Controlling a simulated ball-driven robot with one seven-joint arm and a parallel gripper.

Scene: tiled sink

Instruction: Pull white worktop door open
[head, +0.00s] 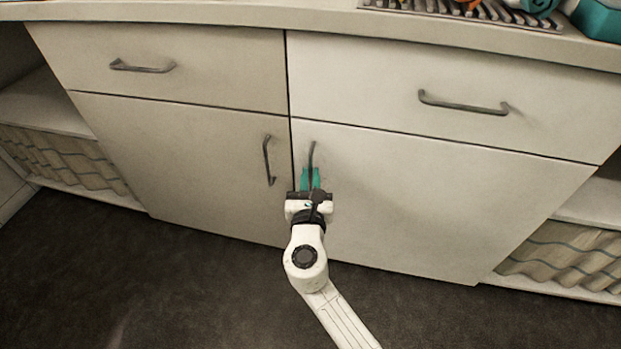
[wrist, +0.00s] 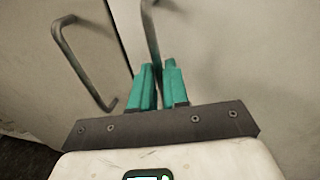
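The white worktop has two lower doors: a left door (head: 190,160) and a right door (head: 420,200). Both look closed, flush along a dark vertical seam. The right door's dark bar handle (head: 311,155) stands upright just right of the seam; it also shows in the wrist view (wrist: 150,35). The left door's handle (head: 267,160) is left of the seam and free, also in the wrist view (wrist: 80,60). My gripper (head: 310,178) is at the lower part of the right handle. Its teal fingers (wrist: 159,75) are close together around the bar, whose lower end they hide.
Two drawers with bar handles, a left one (head: 160,65) and a right one (head: 450,95), sit above the doors. Open shelves with baskets flank the cabinet, on the left (head: 60,160) and right (head: 565,255). The dark floor (head: 180,290) in front is clear.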

